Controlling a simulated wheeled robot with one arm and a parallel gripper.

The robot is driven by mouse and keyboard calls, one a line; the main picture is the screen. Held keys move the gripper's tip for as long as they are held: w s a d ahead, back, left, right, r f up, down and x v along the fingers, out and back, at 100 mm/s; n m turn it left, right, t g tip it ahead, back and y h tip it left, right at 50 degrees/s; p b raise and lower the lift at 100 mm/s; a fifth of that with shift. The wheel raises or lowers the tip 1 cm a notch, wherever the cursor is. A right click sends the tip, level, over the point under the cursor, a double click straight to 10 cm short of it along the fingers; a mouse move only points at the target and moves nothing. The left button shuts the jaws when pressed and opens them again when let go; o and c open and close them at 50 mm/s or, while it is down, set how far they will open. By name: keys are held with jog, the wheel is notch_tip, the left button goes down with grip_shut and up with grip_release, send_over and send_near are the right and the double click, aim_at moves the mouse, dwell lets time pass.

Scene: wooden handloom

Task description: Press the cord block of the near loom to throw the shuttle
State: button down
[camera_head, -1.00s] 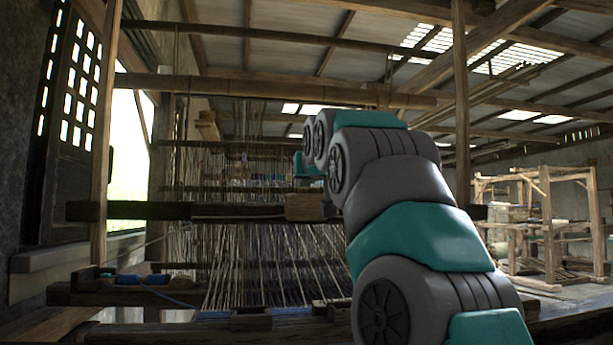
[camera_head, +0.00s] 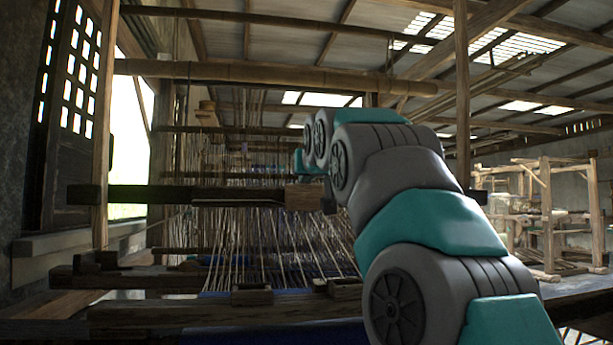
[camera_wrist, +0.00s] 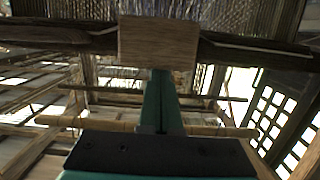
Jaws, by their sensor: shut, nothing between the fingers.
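The cord block, a pale wooden block (camera_head: 305,197), sits on the dark horizontal bar (camera_head: 150,194) of the near loom. The block also shows large at the top middle of the wrist view (camera_wrist: 158,43). My gripper (camera_wrist: 160,73) is shut and empty, its green fingers together. Their tips meet the lower edge of the block in the wrist view and appear to touch it; how hard they press cannot be told. In the head view my arm hides most of the gripper. I cannot see the shuttle now.
Pale warp threads (camera_head: 270,240) run down behind the bar. A wooden front beam (camera_head: 150,313) crosses below. A wooden post (camera_head: 463,95) stands behind my arm. Another loom frame (camera_head: 547,215) stands at the right, apart from the near loom.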

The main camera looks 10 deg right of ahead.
jog(key=shift+f, duration=0.1)
jog(key=s+r, duration=0.1)
jog(key=s, duration=0.6)
jog(key=shift+s+r, duration=0.15)
jog(key=shift+s, duration=0.25)
dwell(0.8)
